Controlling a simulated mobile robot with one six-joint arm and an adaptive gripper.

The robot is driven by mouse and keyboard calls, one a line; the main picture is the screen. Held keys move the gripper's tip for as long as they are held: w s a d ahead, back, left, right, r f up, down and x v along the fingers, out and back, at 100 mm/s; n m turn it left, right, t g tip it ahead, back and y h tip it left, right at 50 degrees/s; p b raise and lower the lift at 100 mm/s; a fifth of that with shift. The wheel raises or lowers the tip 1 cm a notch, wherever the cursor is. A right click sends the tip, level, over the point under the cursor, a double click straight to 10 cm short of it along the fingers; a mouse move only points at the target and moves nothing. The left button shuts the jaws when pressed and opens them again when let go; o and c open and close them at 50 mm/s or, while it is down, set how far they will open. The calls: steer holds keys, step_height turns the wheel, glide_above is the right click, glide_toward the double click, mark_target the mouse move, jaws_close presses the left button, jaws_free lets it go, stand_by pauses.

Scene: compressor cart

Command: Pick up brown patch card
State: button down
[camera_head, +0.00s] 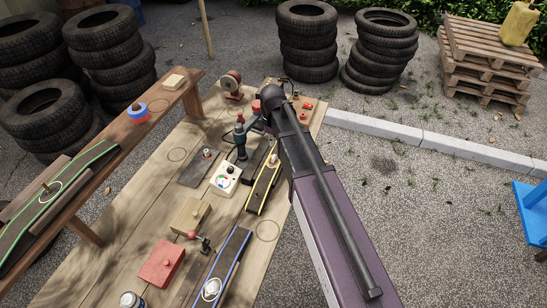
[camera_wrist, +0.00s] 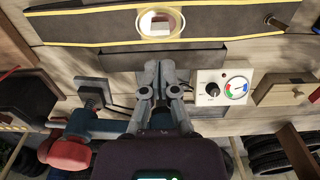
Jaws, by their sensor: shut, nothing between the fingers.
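My gripper (camera_wrist: 158,70) is shut and empty in the wrist view. Its fingertips are over the bench, beside a dark flat slab (camera_wrist: 165,55). Just beyond is a yellow-edged dark strip (camera_wrist: 220,27) with a white ring (camera_wrist: 163,21). A small brown-and-white piece shows inside the ring; I cannot tell whether it is the brown patch card. In the head view my arm reaches over the bench from the lower right and hides part of the area around the fingers. The yellow-edged strip also shows there (camera_head: 259,194).
A dial box (camera_wrist: 222,88) is right of the fingers, with a knobbed wooden box (camera_wrist: 285,90) beyond. A red-capped tool (camera_wrist: 70,150) is close at lower left. The bench (camera_head: 120,240) also bears a red box (camera_head: 161,264) and a blue-edged strip (camera_head: 232,252).

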stand_by(0.3)
steer(key=c, duration=0.7)
jaws_free()
steer(key=shift+o, duration=0.2)
steer(key=shift+r, duration=0.1)
steer(key=r+m+p, duration=0.1)
steer(key=m+p, duration=0.1)
steer(key=m, duration=0.4)
steer(key=r+m+p, duration=0.1)
steer(key=r+m, duration=0.1)
steer(key=m, duration=0.4)
steer(key=r+m+p, duration=0.2)
steer(key=m, duration=0.4)
steer(key=shift+d+r+p, duration=0.25)
steer(key=shift+d+p, duration=0.05)
steer(key=shift+p, duration=0.05)
steer(key=shift+f, duration=0.15)
steer(key=b, duration=0.9)
glide_above(274, 156)
step_height(274, 156, down, 8)
steer(key=shift+f, duration=0.2)
